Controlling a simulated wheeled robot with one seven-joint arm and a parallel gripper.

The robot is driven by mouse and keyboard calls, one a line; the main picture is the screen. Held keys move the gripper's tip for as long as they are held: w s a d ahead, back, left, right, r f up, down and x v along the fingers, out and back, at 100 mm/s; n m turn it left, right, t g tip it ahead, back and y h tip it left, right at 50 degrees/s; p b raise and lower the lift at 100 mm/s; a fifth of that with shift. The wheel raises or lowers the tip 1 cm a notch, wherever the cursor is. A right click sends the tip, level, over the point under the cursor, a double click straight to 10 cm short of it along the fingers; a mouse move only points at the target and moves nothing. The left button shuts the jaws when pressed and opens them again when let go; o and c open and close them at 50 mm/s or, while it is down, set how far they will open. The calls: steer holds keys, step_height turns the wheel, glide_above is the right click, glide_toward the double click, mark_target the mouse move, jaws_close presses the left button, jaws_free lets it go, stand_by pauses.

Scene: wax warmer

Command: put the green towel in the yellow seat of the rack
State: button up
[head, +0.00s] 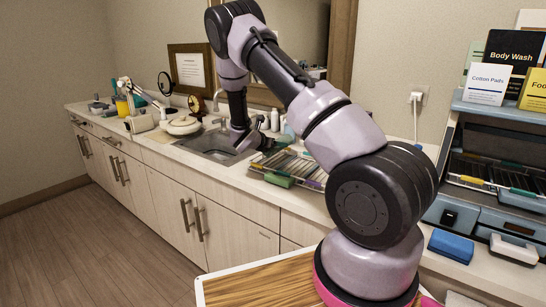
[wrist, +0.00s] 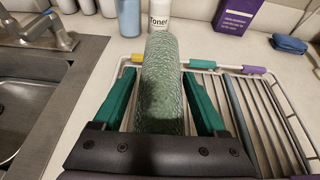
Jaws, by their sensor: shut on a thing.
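The green towel (wrist: 162,85) is a rolled, textured cylinder between the teal fingers of my gripper (wrist: 158,76). My gripper is shut on it, and the roll extends past the fingertips. The wire rack (wrist: 285,110) has coloured markers on its far rail: a yellow one (wrist: 137,58) beside the towel, a green one (wrist: 202,64) and a purple one (wrist: 253,69). The towel is over the rack's left part and hides some of the yellow marker's surroundings. I cannot tell whether it touches the wires. In the head view my gripper (head: 258,150) is at the rack's (head: 300,167) left end.
The sink (wrist: 30,100) is just left of the rack. A toner bottle (wrist: 159,16), a blue bottle (wrist: 129,18) and a purple box (wrist: 236,16) stand behind it. A folded blue cloth (wrist: 289,43) lies at the right. A green piece (head: 278,180) shows at the rack's front.

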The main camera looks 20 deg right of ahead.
steer(key=shift+f, duration=2.6)
steer(key=o, duration=1.4)
steer(key=shift+f, duration=0.15)
